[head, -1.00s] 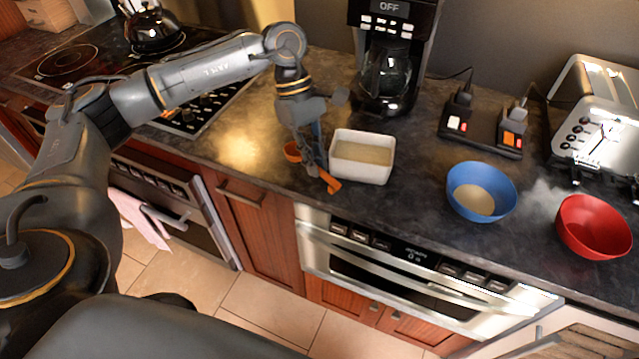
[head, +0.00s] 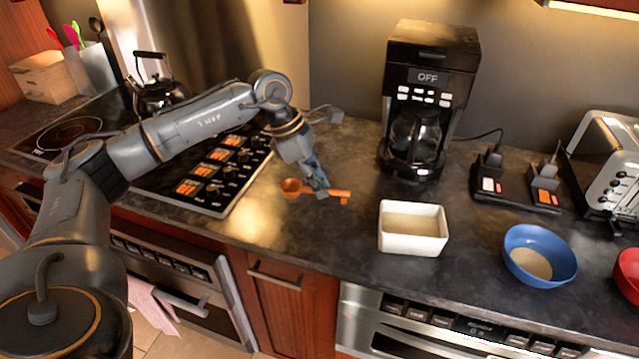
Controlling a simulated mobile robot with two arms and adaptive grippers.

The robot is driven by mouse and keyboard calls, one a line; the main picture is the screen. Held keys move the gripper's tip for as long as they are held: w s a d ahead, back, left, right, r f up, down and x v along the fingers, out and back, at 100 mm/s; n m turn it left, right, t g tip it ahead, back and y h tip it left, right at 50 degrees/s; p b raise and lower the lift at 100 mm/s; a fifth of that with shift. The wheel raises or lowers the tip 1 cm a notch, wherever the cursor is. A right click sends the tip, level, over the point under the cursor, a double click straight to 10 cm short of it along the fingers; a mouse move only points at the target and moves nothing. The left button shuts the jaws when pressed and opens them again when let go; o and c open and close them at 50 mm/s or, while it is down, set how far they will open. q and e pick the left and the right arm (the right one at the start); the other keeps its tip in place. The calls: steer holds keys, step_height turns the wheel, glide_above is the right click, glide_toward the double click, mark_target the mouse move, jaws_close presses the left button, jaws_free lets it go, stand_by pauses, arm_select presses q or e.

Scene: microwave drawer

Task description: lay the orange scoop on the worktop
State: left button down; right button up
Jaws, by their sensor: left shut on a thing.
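The orange scoop (head: 292,187) is at the middle left of the head view, over the dark worktop (head: 300,235) between the stove and the white tub. Its bowl points left and its handle points right. My left gripper (head: 318,190) comes down from above and is shut on the scoop's handle. The scoop looks close to the worktop, but I cannot tell whether it touches. The fingers hide part of the handle. My right gripper is not in view.
A white tub (head: 412,245) with pale grain stands to the right. A coffee maker (head: 430,100) stands behind it. A blue bowl (head: 540,240) is further right. The stove (head: 205,205) lies left. The worktop in front of the scoop is clear.

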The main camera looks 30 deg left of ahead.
arm_select(q)
steer(key=shift+f+b, duration=0.9)
steer(key=shift+f, duration=0.2)
step_height(320, 180, down, 4)
steer(key=b, duration=0.3)
steer(key=shift+f, duration=0.1)
steer(key=shift+f+b, duration=0.75)
steer(key=shift+b, duration=0.05)
steer(key=shift+f+b, duration=0.3)
steer(key=shift+f, duration=0.15)
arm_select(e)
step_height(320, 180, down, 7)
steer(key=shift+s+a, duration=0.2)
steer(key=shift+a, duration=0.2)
arm_select(q)
steer(key=c, duration=1.1)
jaws_free()
steer(key=shift+o, duration=0.2)
